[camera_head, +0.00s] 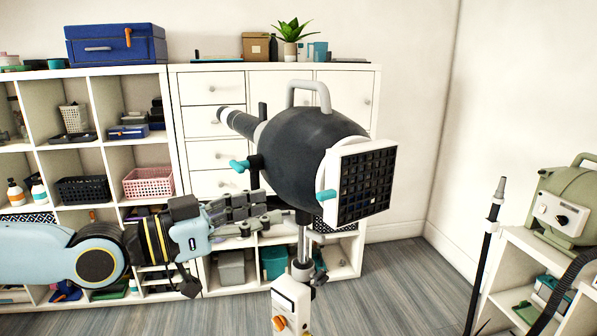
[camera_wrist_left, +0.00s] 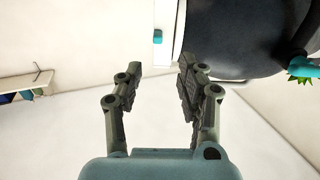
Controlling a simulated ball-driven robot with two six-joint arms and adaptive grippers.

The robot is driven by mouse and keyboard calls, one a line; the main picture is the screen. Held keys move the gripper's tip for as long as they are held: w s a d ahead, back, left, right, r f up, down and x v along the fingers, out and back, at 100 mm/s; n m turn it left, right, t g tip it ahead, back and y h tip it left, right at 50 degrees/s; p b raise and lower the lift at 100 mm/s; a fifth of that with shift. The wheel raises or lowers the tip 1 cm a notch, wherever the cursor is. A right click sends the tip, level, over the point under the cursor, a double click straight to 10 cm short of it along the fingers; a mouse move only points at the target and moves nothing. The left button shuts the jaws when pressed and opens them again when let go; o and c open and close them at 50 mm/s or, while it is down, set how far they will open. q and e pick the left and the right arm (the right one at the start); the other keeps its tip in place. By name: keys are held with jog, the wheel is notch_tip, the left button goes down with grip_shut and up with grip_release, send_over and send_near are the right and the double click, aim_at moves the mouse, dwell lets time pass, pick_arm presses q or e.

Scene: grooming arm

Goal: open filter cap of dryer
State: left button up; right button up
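The dryer (camera_head: 295,140) is a dark rounded body on a stand, with a grey top handle and a nozzle pointing left. Its filter cap (camera_head: 335,163), a white square frame around a black grid, is closed against its right end. A teal tab (camera_head: 326,195) sits at the cap's left edge. My left gripper (camera_head: 265,212) is below and left of the cap, overlapping the dryer's underside in the picture. In the left wrist view its fingers (camera_wrist_left: 158,78) are apart and empty, below the cap's white edge (camera_wrist_left: 168,30) and the dark dryer body (camera_wrist_left: 235,32). My right gripper is out of view.
White shelves (camera_head: 178,120) with boxes and baskets stand behind the dryer. A white control box (camera_head: 290,303) is on the stand below. A green machine (camera_head: 565,205) and a dark pole (camera_head: 484,255) are at the right. Floor between the dryer and pole is clear.

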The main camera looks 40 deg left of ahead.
aim_at(318, 197)
pick_arm(q)
jog(key=b+x, duration=0.1)
jog(key=x, duration=0.1)
jog(key=b+x, duration=0.1)
jog(key=x, duration=0.2)
jog(key=shift+d, duration=0.45)
jog(key=b+x, duration=0.2)
jog(key=b, duration=0.1)
jog(key=b+x, duration=0.2)
jog(key=b, duration=0.1)
jog(key=shift+w+a+f, duration=0.1)
jog(key=shift+w+f, duration=0.1)
jog(key=shift+w, duration=0.15)
jog(key=shift+w+r+b, duration=0.2)
jog(key=shift+w+b, duration=0.2)
jog(key=shift+w, duration=0.05)
grip_shut()
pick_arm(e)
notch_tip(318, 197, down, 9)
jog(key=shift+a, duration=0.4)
